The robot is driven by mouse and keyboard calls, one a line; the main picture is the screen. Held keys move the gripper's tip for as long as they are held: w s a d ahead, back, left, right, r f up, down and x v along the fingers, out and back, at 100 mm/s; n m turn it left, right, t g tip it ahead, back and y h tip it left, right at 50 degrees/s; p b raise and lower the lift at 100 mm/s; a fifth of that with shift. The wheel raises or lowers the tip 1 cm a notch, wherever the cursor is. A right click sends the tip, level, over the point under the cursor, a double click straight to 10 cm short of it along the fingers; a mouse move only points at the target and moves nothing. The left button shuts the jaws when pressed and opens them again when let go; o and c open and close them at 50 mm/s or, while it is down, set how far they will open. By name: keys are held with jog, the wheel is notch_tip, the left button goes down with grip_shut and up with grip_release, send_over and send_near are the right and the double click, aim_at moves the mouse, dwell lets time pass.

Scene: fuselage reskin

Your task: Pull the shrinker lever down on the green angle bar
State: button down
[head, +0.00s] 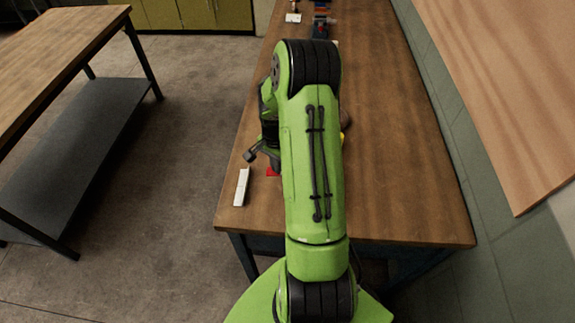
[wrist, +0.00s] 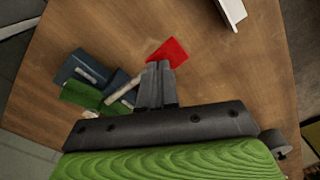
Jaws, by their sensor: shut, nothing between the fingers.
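My gripper (wrist: 160,68) is shut and empty in the wrist view, its fingertips over the table beside a flat red piece (wrist: 172,50). To the left of the fingers is a dark blue-grey tool (wrist: 82,68), which looks like the shrinker. Green pieces (wrist: 80,95) lie against it and may be the green angle bar. A pale bar (wrist: 124,90), possibly the lever, slants from the tool towards the fingers; I cannot tell whether they touch. In the head view my arm hides the tool and most of my gripper.
A white angle piece (head: 241,187) lies near the left edge of the wooden table (head: 400,185). Small items (head: 320,25) stand at its far end. Another workbench (head: 50,45) stands to the left, across open floor (head: 160,190). A panel (head: 510,90) leans at right.

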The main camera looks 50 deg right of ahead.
notch_tip(320, 180, up, 9)
jog(key=p, duration=0.5)
jog(key=shift+p, duration=0.35)
jog(key=shift+w+f+b, duration=0.1)
jog(key=shift+b, duration=0.2)
notch_tip(320, 180, down, 4)
jog(key=b, duration=1.4)
jog(key=shift+f, duration=0.15)
jog(key=shift+f, duration=0.1)
dwell(1.3)
